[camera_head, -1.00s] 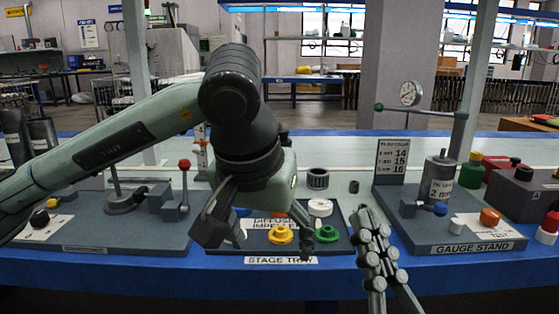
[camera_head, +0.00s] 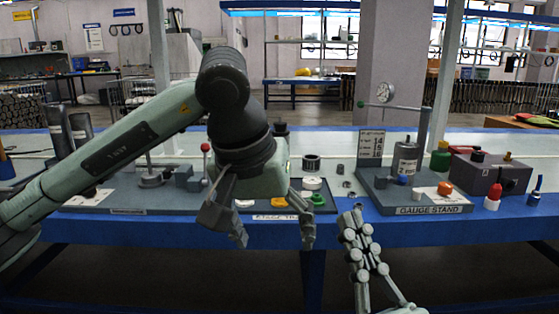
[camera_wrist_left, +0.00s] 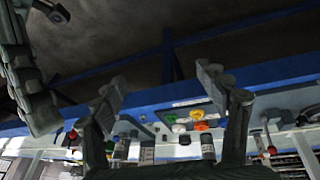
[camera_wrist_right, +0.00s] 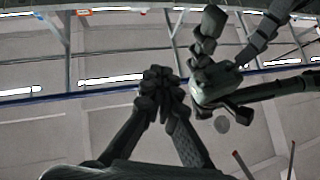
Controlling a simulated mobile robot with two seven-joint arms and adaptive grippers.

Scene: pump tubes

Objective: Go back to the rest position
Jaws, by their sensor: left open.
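My left gripper (camera_head: 273,238) hangs open and empty in front of the bench's blue front edge, fingers pointing down. In the left wrist view its two fingers (camera_wrist_left: 165,92) stand wide apart with nothing between them. My right gripper (camera_head: 352,222) is at the lower middle of the head view, in front of the bench. In the right wrist view its fingertips (camera_wrist_right: 160,85) meet, with no object visible between them.
The stage tray (camera_head: 262,217), partly hidden by my left gripper, holds yellow and green parts. The gauge stand (camera_head: 432,210) is to its right, beside a dark grey box (camera_head: 483,177). A red-knobbed lever (camera_head: 205,148) stands left. The floor before the bench is clear.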

